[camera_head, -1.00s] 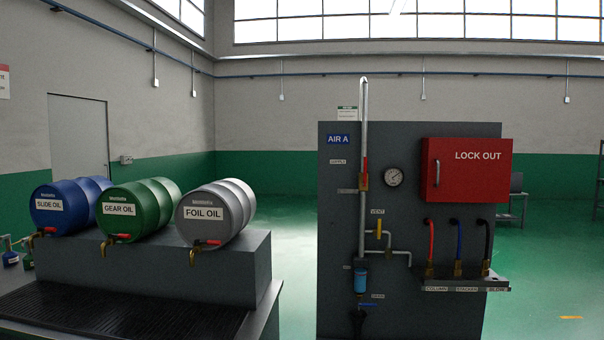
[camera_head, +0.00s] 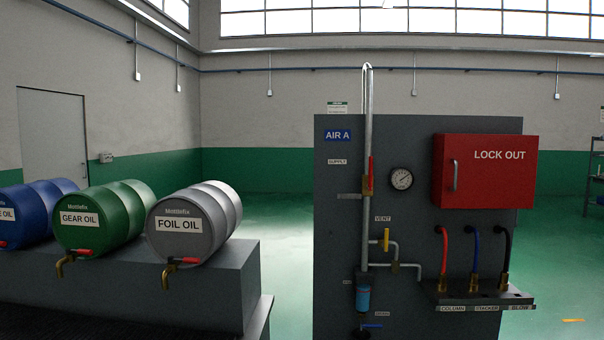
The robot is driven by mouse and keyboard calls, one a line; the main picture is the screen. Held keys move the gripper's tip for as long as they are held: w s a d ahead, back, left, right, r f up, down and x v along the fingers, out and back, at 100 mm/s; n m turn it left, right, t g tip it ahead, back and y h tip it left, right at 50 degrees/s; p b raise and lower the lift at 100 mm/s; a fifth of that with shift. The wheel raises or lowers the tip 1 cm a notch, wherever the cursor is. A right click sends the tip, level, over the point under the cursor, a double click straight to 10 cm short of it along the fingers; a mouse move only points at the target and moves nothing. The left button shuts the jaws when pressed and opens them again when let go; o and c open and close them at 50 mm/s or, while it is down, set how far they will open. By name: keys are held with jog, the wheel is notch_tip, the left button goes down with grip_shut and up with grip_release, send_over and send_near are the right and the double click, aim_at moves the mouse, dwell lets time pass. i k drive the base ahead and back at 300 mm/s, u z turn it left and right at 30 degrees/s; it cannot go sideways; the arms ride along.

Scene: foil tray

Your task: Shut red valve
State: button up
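A red valve handle (camera_head: 371,168) sits on the vertical supply pipe of the grey AIR A panel (camera_head: 338,240). A yellow vent valve handle (camera_head: 386,240) stands upright lower on the panel. A blue drain handle (camera_head: 372,326) lies level near the bottom. Red tap handles also show on the drums, such as the one on the foil oil drum (camera_head: 184,261). My gripper is not in view.
A red LOCK OUT box (camera_head: 484,171) juts from the panel's right, above a ledge (camera_head: 478,297) with red, blue and black hoses. Blue, green (camera_head: 105,218) and grey drums lie on a dark stand (camera_head: 215,285) at left. Green floor (camera_head: 285,225) is open between stand and panel.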

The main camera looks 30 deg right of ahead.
aim_at(369, 186)
jog(key=z, duration=0.4)
jog(key=i, duration=1.05)
jog(key=z, duration=0.95)
jog(key=i, duration=0.2)
jog(key=z, duration=0.25)
